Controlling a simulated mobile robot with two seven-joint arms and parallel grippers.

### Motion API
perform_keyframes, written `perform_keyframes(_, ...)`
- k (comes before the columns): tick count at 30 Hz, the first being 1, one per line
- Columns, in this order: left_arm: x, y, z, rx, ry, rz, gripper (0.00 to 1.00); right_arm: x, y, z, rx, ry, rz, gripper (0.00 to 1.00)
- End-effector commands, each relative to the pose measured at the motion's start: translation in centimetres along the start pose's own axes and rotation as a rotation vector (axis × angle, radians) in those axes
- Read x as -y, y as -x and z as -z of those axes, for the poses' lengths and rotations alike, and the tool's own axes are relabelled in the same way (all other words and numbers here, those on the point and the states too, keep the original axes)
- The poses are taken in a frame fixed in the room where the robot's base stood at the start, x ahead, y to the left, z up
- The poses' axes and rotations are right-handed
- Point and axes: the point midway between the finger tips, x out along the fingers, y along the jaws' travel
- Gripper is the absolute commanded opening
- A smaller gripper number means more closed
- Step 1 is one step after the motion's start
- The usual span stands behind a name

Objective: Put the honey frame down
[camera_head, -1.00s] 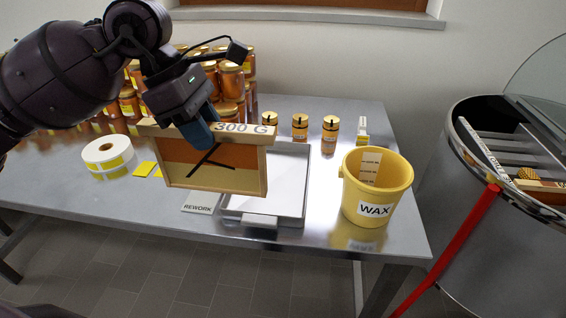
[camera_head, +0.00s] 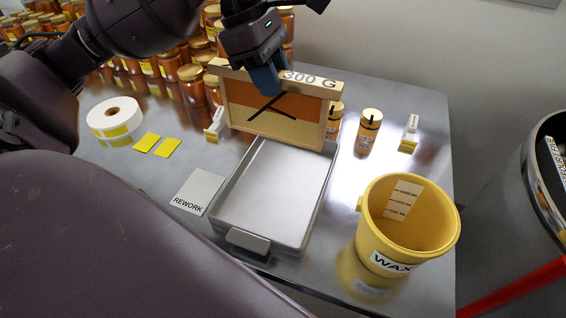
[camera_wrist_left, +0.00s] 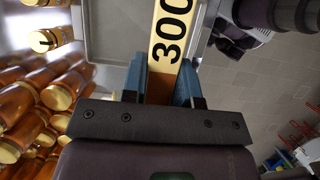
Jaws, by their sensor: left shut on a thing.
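The honey frame (camera_head: 272,118) is a wooden frame with an orange and yellow panel, a black mark and "300 G" on its top bar. My left gripper (camera_head: 266,80) is shut on its top bar and holds it upright, over or just behind the far end of the grey tray (camera_head: 229,222). I cannot tell whether its lower edge touches anything. In the left wrist view the blue fingers (camera_wrist_left: 162,82) sit on both sides of the top bar (camera_wrist_left: 170,40). The tray's visible floor is bare.
A yellow wax bucket (camera_head: 440,215) stands right of the tray. A rework card (camera_head: 198,190), yellow labels (camera_head: 147,143) and a label roll (camera_head: 114,118) lie left. Several honey jars (camera_head: 196,85) stand behind, with a jar (camera_head: 368,130) and a small stand (camera_head: 409,134) at right.

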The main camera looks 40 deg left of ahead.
Motion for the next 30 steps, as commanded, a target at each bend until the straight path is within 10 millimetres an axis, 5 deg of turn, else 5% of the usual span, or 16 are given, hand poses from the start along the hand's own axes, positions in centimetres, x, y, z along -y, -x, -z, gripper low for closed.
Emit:
perform_keyframes(15,0.1,-10.5,4.3,0.001,0.003,0.006,0.0,0.1,0.0,-1.1,0.017,-0.001,0.0,0.66)
perform_keyframes(30,0.1,-14.7,6.1,0.0,0.002,0.004,0.0,0.2,-0.5,-0.7,0.007,0.001,0.003,0.66)
